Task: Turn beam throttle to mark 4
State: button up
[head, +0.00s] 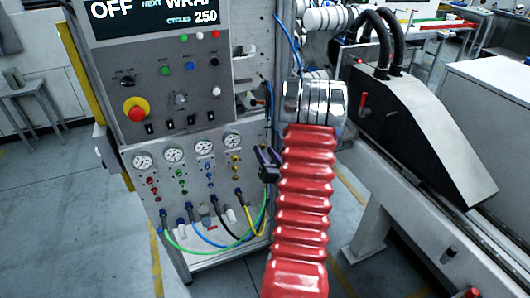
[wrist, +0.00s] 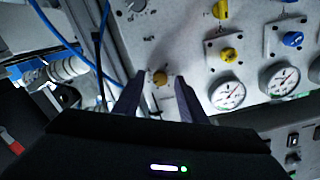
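The dark fingers are apart, one on each side of the knob, with no clear contact. In the head view, my gripper (head: 268,162) is at the right edge of the lower gauge panel (head: 220,172), and the small knob there is hidden.
Pressure gauges (wrist: 228,94) with yellow (wrist: 228,55) and blue (wrist: 292,39) valve knobs are beside the gripper. A blue hose (wrist: 62,38) runs at left. Coloured hoses (head: 185,245) hang below the panel. A red emergency stop (head: 136,110) is above.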

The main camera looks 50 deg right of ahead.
jog(key=shift+w+d, duration=0.25)
jog(key=shift+w, duration=0.1)
jog(key=shift+c, duration=0.2)
grip_shut()
